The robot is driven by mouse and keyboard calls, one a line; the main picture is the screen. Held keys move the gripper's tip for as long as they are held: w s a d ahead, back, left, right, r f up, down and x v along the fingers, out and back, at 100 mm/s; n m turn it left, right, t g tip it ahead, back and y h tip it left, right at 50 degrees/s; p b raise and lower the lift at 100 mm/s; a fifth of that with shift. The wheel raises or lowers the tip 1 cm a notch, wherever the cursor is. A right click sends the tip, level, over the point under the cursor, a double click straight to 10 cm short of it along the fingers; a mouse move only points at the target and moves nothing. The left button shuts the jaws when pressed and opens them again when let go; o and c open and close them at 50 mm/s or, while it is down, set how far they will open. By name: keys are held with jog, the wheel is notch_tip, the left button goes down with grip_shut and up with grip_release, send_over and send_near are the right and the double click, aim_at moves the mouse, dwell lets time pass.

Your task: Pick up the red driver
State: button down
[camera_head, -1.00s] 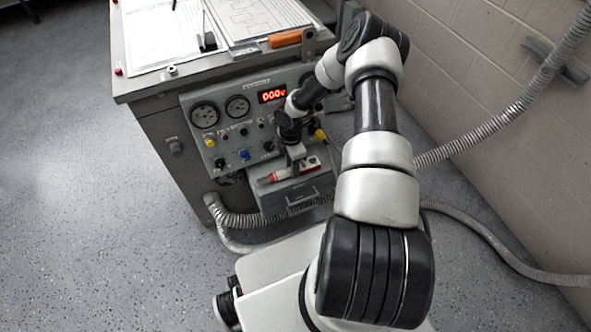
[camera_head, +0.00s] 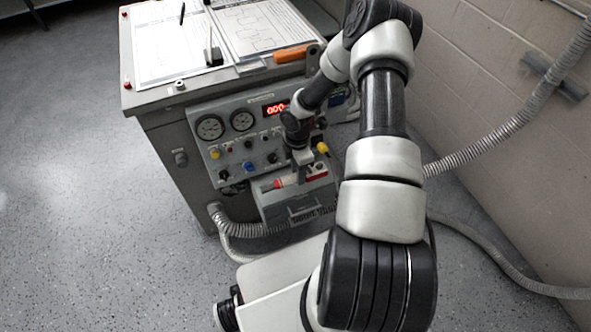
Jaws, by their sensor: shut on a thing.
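The red driver (camera_head: 281,183) shows as a small red and pale piece by the grey ledge at the foot of the panel. My gripper (camera_head: 301,177) points down at the ledge and is shut on the driver. The gripper's fingers are small and partly hidden, so the exact grip is hard to see. I cannot tell whether the driver is clear of the ledge. A red and white patch (camera_head: 318,169) shows just right of the gripper; I cannot tell whether it belongs to the driver.
The grey panel with gauges (camera_head: 210,127), knobs and a red display (camera_head: 276,109) stands close behind the gripper. An orange-handled tool (camera_head: 292,54) and papers (camera_head: 170,45) lie on the cabinet top. Ribbed conduits (camera_head: 500,130) run along the wall at right. Floor at left is clear.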

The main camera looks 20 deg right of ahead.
jog(key=s+b, duration=0.2)
jog(key=s, duration=1.5)
jog(key=shift+b, duration=0.4)
jog(key=shift+s, duration=0.15)
